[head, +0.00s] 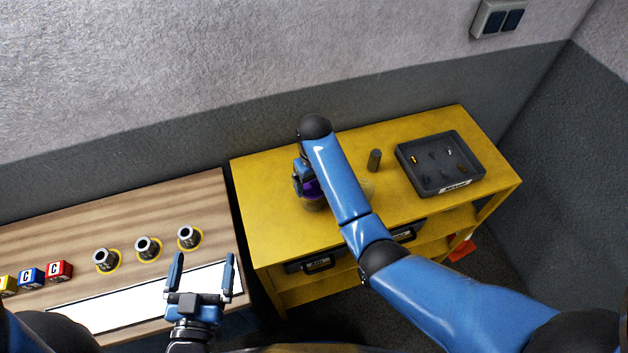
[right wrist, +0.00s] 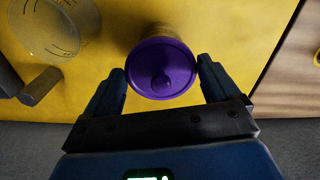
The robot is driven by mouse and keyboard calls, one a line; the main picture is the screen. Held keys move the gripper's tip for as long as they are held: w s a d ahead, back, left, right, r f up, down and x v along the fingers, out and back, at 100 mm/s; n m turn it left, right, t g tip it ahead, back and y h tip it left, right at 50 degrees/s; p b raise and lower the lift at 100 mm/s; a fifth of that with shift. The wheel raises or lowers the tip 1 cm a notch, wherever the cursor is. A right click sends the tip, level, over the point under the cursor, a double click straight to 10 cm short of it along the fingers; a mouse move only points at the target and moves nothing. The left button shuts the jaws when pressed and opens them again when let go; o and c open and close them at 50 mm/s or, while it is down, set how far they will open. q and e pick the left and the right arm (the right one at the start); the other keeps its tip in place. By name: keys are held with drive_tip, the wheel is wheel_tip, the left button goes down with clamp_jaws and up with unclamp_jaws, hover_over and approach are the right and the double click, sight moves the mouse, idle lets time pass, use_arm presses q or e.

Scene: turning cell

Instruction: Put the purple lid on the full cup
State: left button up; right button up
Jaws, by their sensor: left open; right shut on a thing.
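The purple lid (right wrist: 162,68) is round with a small knob and sits between the fingers of my right gripper (right wrist: 162,75), which is shut on it. In the head view the lid (head: 311,188) shows partly behind my right arm, above the yellow bench. A dim cylindrical shape, seemingly a cup, shows just beyond the lid; I cannot tell whether the lid is seated on it. A clear cup (right wrist: 48,28) with dark marks stands apart in the right wrist view; its contents are unclear. My left gripper (head: 202,272) is open and empty over the wooden table.
The yellow bench (head: 265,215) also holds a dark upright cylinder (head: 375,160) and a black tray (head: 405,165) with small parts. The wooden table (head: 60,230) carries several metal sleeves (head: 147,247), lettered blocks (head: 59,271) and a white strip (head: 125,302).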

drive_tip(key=shift+p, duration=0.3)
idle(0.5)
drive_tip(key=shift+f, duration=0.2)
idle(1.5)
drive_tip(key=o, duration=0.7)
drive_tip(key=shift+o, duration=0.2)
drive_tip(key=shift+r, duration=0.15)
drive_tip(key=shift+r, duration=3.35)
clamp_jaws()
